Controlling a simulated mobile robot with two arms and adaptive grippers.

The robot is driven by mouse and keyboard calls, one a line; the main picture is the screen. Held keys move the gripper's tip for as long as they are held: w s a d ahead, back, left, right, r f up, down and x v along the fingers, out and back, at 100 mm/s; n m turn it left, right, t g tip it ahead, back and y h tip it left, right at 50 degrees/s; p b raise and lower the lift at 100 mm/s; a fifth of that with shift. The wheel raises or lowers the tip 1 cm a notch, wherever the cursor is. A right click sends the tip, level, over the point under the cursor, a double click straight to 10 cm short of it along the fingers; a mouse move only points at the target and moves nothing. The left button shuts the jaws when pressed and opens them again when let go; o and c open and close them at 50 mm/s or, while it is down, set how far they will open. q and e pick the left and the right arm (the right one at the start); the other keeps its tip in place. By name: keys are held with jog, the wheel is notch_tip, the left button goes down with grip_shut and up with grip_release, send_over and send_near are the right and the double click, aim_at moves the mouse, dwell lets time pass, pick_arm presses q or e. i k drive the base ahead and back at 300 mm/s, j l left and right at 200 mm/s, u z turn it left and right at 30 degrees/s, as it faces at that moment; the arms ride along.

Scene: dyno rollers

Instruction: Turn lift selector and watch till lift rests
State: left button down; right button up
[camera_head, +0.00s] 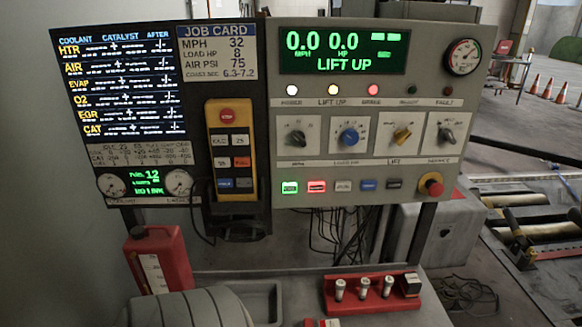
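The control console (480,100) faces me in the head view. Its row of knobs holds a yellow knob (401,134) above the label LIFT, which looks like the lift selector; its pointer looks tilted. A blue knob (348,135) and a dark knob (296,138) are to its left, another dark knob (447,134) to its right. The green display (343,52) reads 0.0 MPH, 0.0 HP and LIFT UP. The lamp over LIFT UP (333,90) is lit yellow. The rollers (535,225) show partly at the right.
A red emergency button (431,184) is at the console's lower right. A yellow pendant (231,150) hangs left of the knobs. A red can (158,262) stands at lower left, a red tray (371,294) at lower middle. The space before the knobs looks clear.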

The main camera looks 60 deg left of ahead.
aim_at(400, 136)
jog(key=u, duration=2.05)
